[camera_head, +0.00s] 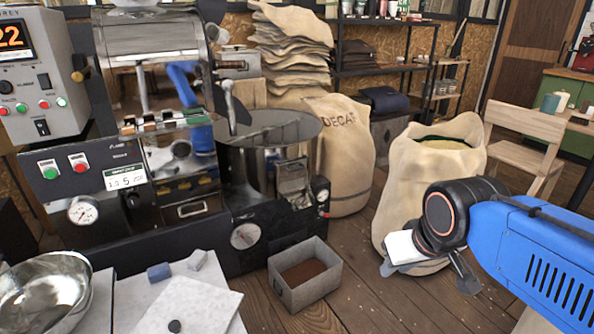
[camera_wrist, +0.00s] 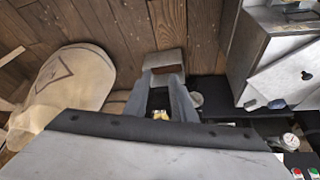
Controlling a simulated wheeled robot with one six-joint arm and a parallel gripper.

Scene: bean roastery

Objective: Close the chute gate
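The roaster's round steel cooling bin (camera_head: 262,150) stands left of centre in the head view. On its right front side is a metal chute fitting (camera_head: 292,174), which seems to hold the chute gate; I cannot tell how far open the gate is. My gripper (camera_head: 432,272) is at the right, well apart from the chute, in front of the open sack. Its two fingers are spread with nothing seen held between them. In the wrist view the gripper (camera_wrist: 163,88) also shows spread fingers, pointing toward a grey box. The chute is not clear in that view.
The open-topped grey box (camera_head: 305,287) with brown contents sits on the floor below the chute; it also shows in the wrist view (camera_wrist: 166,59). A DECAF sack (camera_head: 342,150) and an open sack (camera_head: 408,175) stand to the right. A white table (camera_head: 150,300) is front left.

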